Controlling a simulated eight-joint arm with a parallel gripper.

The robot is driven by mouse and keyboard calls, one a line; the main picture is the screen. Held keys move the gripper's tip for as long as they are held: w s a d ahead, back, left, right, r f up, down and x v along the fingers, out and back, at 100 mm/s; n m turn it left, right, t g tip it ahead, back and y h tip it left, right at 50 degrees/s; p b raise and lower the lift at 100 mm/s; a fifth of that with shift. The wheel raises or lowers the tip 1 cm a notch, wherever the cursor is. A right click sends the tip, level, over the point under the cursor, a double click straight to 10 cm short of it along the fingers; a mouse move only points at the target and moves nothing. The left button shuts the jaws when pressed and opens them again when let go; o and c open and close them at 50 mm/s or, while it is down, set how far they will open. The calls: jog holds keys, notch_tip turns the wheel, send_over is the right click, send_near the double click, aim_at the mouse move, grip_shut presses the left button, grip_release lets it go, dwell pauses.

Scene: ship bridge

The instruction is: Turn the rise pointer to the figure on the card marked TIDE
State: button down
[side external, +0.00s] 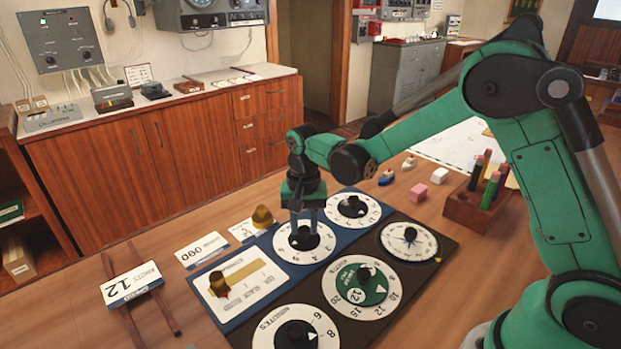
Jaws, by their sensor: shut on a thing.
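My gripper (305,228) points down and is shut on the dark knob of a white round dial (284,243) on the blue panel. The fingers hide most of the knob and where its pointer aims. A second white dial (372,216) with a dark knob stands to its right on the same panel. I cannot read which dial is marked rise. A card reading 12 KNOTS (134,283) rests on a dark rack at left. A card reading 000 (202,250) lies behind the panel. A third card (249,229) is partly covered by a brass piece; I cannot read TIDE on any.
A slider plate (264,285) with a brass knob is at the panel's left. A dark panel holds a MINUTES dial (262,335), a green-centred dial (345,305) and a compass-like dial (425,247).

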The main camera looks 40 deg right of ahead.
aim_at(304, 228)
jog(key=n, duration=0.3)
jog(key=shift+n, duration=2.1)
jog(key=c, duration=0.6)
grip_release()
jog(key=shift+o, duration=0.2)
jog(key=shift+r, duration=2.85)
